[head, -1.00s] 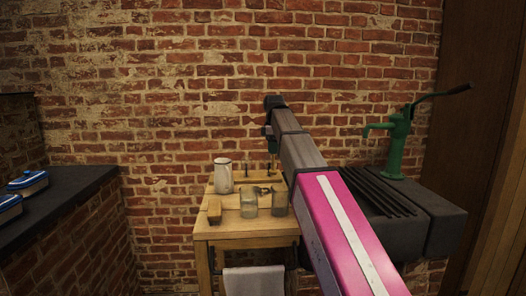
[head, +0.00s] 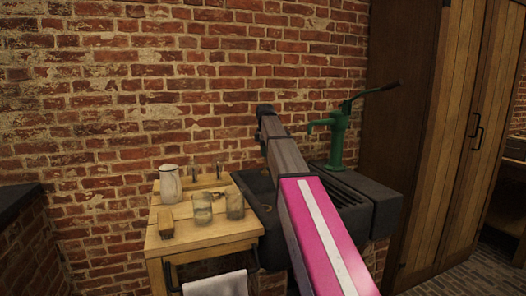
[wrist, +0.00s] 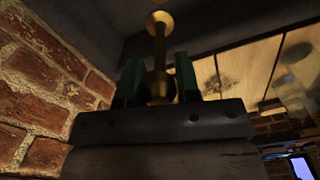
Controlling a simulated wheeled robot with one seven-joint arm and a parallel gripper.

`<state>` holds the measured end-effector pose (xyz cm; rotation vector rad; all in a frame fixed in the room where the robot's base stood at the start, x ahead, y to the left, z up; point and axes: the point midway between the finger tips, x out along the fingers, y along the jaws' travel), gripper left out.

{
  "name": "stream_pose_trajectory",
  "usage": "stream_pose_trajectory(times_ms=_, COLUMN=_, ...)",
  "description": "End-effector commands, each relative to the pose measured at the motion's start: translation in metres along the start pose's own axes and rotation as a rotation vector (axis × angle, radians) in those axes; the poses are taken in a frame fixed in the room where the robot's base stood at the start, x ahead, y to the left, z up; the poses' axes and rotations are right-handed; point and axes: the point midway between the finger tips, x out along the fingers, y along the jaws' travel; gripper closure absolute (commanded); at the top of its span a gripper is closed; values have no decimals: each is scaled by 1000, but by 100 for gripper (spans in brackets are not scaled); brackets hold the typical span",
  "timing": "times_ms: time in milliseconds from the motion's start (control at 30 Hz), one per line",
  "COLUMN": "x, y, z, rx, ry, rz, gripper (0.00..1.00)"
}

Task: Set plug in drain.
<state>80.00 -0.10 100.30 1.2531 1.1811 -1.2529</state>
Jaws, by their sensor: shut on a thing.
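My gripper (wrist: 158,82) shows in the wrist view with its two green fingers shut on a brass plug (wrist: 158,50), which has a thin stem and a round knob. In the head view my arm hides the gripper and the plug. The dark stone sink (head: 384,215) stands right of the wooden table in the head view, partly behind my arm.
The wooden table (head: 205,236) holds a white jug (head: 170,185), two glass jars (head: 202,208), a brown block (head: 165,222) and small items at the back. A green hand pump (head: 338,140) stands at the sink's back. The brick wall (head: 150,100) is close behind.

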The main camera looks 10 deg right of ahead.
Motion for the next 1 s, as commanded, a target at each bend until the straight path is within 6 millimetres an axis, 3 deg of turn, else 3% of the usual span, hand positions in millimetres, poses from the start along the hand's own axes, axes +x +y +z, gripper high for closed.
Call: stream_pose_trajectory(times_ms=1000, x=59, y=0, z=0, rx=1, ry=0, rz=0, gripper=100)
